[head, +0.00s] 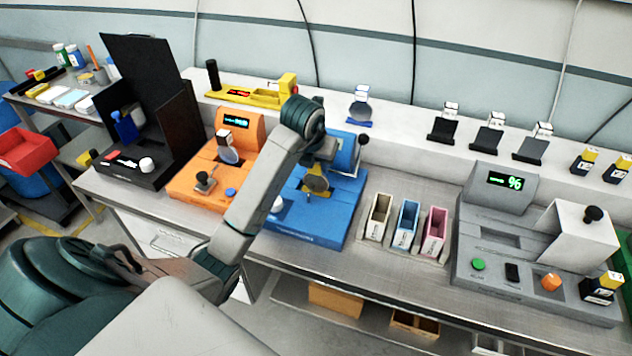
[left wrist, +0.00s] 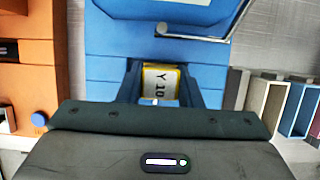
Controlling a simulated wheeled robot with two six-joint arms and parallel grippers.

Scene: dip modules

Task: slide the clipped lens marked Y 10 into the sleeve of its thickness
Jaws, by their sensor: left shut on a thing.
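My left gripper (head: 318,164) is shut on the tag of the clipped lens (head: 316,184), over the blue machine (head: 300,218). In the left wrist view the tag, marked Y 10 (left wrist: 160,84), sits between the fingers with a yellow edge. The lens disc shows below the fingers in the head view; I cannot tell whether it touches the machine. Three open-topped sleeves stand upright to the right: beige (head: 379,218), blue (head: 406,226) and pink (head: 434,233). Their labels are too small to read. My right gripper is not in view.
An orange machine (head: 205,185) with another clipped lens stands left of the blue one. A grey machine (head: 490,235) with a % display stands right of the sleeves. The back shelf holds a yellow gauge (head: 245,97) and several dark stands. Bare bench lies before the sleeves.

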